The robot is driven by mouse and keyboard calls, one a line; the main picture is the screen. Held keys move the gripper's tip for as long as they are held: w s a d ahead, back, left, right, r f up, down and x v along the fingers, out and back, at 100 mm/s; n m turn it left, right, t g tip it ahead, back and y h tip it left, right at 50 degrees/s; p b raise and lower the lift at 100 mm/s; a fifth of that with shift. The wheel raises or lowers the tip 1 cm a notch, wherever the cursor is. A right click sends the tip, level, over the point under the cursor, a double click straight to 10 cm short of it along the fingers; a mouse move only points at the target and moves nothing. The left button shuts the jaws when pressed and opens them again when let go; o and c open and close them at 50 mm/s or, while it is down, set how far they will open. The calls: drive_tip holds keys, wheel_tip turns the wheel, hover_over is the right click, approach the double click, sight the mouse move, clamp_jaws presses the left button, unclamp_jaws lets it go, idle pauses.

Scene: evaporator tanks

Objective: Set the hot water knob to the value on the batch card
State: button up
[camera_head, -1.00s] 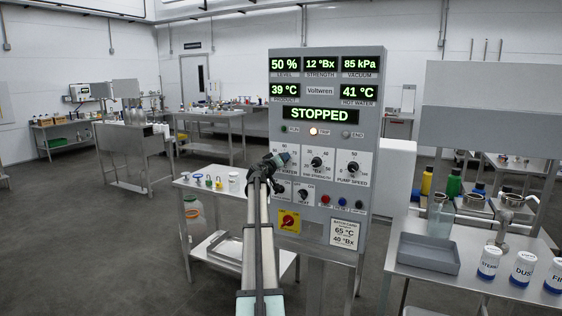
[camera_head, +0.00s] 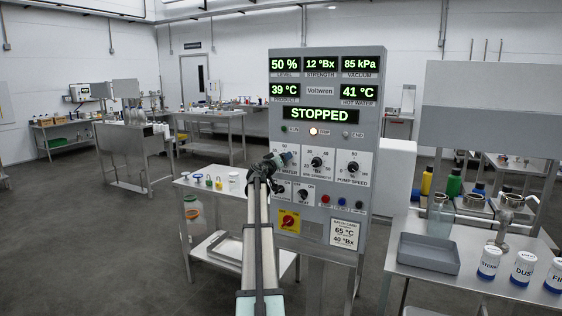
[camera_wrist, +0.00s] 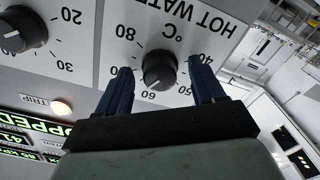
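The hot water knob (camera_wrist: 159,69) is black and round, on a white scale plate in the wrist view. A small pale mark on it appears to point near the 60. My gripper (camera_wrist: 162,84) is open, with one dark blue finger on each side of the knob; I see gaps between fingers and knob. The batch card (camera_head: 345,233) reads 65 °C and 40 °Bx. The hot water display (camera_head: 360,92) reads 41 °C.
The syrup strength knob (camera_head: 316,162) and pump speed knob (camera_head: 352,168) are to the right. Small switches and buttons sit below, with a red knob on a yellow plate (camera_head: 289,221). The status display (camera_head: 320,115) reads STOPPED, and the TRIP lamp (camera_head: 313,131) is lit.

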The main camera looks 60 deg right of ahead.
drive_tip(key=shift+a, duration=0.1)
drive_tip(key=a, duration=1.3)
drive_tip(key=shift+a, duration=0.3)
idle(0.4)
